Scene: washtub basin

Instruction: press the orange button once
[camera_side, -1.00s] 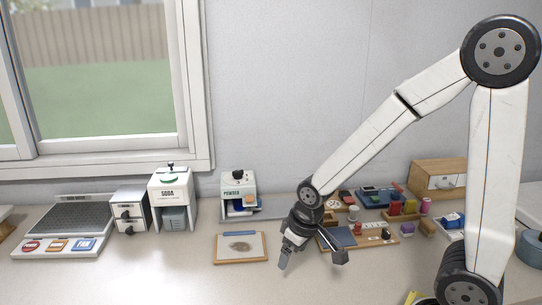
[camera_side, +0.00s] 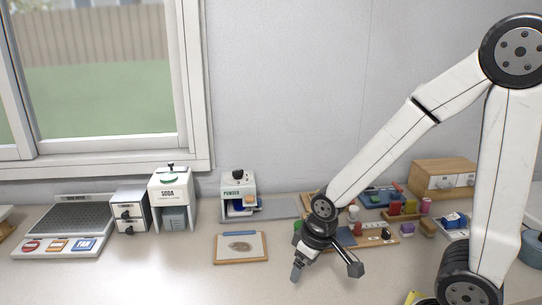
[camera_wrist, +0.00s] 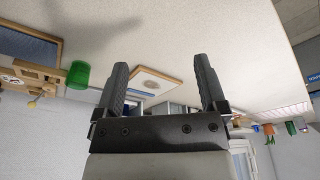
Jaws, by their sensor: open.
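An orange button (camera_side: 57,245) sits on the front panel of a grey-topped device (camera_side: 70,218) at the far left of the side view. It lies between a red button (camera_side: 32,246) and a blue button (camera_side: 84,244). My gripper (camera_side: 326,272) is open and empty, pointing down above the front of the counter, far to the right of the button. In the wrist view its two fingers (camera_wrist: 160,66) stand apart with nothing between them. I cannot make out the orange button in the wrist view.
A clipboard (camera_side: 240,260) lies left of my gripper. A small drawer unit (camera_side: 130,212), a soda dispenser (camera_side: 171,184) and a powder dispenser (camera_side: 238,183) line the back. A green cup (camera_wrist: 78,74) and several small items are near my arm. The front left counter is clear.

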